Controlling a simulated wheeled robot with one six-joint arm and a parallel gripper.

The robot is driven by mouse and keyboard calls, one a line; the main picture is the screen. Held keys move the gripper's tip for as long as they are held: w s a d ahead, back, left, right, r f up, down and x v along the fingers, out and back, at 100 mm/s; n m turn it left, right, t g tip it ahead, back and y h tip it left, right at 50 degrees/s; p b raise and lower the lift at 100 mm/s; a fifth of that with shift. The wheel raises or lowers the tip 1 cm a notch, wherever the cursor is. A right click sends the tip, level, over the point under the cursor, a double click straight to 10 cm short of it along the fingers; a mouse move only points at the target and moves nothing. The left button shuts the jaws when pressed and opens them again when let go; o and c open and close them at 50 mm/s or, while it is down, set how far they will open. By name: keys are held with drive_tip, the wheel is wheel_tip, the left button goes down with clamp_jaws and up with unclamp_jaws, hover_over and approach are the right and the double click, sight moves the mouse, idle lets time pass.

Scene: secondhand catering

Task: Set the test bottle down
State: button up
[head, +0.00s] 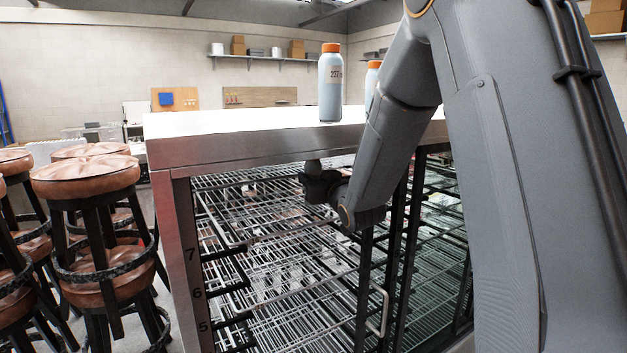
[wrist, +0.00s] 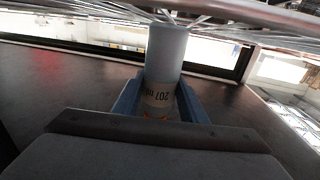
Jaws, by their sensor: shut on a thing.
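My gripper (wrist: 160,92) has blue fingers on both sides of a pale blue-grey bottle and is shut on it. The held bottle (wrist: 167,50) bears a dark printed label, upside down in the wrist view. A bit of orange shows at its end nearest the palm, and its other end points toward wire racks. In the head view the wrist end of my arm is below the steel top, at the front of the rack cabinet; the held bottle cannot be made out there. A similar bottle (head: 330,85) with an orange cap and a number label stands upright on the top.
The steel-topped cabinet (head: 225,152) holds several wire shelves (head: 290,240) behind a framed front. A second orange-capped bottle (head: 372,80) stands on the top, partly behind my arm. Brown stools (head: 88,178) crowd the left. The top's left part is bare.

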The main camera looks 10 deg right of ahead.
drive_tip(key=o, duration=1.3)
drive_tip(key=shift+f, duration=0.1)
drive_tip(key=shift+o, duration=0.2)
drive_tip(key=shift+r, duration=0.2)
drive_tip(key=s+d+b, duration=0.2)
drive_tip(key=s+b, duration=0.2)
drive_tip(key=s, duration=0.8)
drive_tip(key=shift+f, duration=0.1)
